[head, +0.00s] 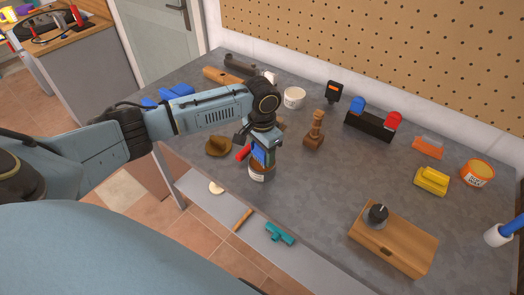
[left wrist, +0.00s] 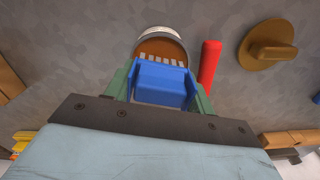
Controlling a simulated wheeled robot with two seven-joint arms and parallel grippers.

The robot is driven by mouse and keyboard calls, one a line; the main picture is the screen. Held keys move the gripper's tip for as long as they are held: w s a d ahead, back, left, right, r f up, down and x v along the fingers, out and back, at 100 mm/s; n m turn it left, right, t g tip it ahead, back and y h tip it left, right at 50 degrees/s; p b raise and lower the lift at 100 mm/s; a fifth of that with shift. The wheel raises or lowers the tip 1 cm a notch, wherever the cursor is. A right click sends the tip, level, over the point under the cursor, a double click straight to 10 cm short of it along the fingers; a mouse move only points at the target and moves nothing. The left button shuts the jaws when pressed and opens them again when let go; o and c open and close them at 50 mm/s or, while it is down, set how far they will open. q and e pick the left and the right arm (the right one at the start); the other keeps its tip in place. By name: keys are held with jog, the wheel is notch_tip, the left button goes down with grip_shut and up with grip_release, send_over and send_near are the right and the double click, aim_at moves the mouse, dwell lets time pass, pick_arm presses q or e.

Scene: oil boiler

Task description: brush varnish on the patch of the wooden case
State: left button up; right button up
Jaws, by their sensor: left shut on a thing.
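My left gripper (head: 263,150) is shut on a blue block-like brush (left wrist: 163,82), held between its green fingers. Pale bristle-like strips show at the brush's far edge in the left wrist view. Just beyond and below is an open can (head: 259,174) with a pale rim and brown contents; it also shows in the left wrist view (left wrist: 165,46). The bristles overlap the can's mouth; I cannot tell whether they touch the contents. The wooden case (head: 408,248) lies at the table's front right, with a dark round piece (head: 377,214) on top.
A red cylinder (left wrist: 208,64) is beside the can. A brown knobbed disc (head: 218,146) lies left of it. A wooden stamp-like piece (head: 314,131), a white can (head: 294,98) and a yellow block (head: 431,181) stand farther back. Bare grey tabletop separates the can and the case.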

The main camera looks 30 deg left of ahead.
pick_arm(q)
jog(key=shift+f, duration=0.5)
dwell(0.8)
dwell(0.9)
jog(key=shift+s+f+p, duration=0.1)
jog(key=shift+f+p, duration=0.1)
jog(key=shift+p, duration=0.2)
dwell(1.0)
notch_tip(320, 180, up, 5)
jog(key=p, duration=0.5)
jog(key=shift+p, duration=0.4)
jog(key=shift+r+p, duration=1.05)
jog(key=shift+r, duration=0.1)
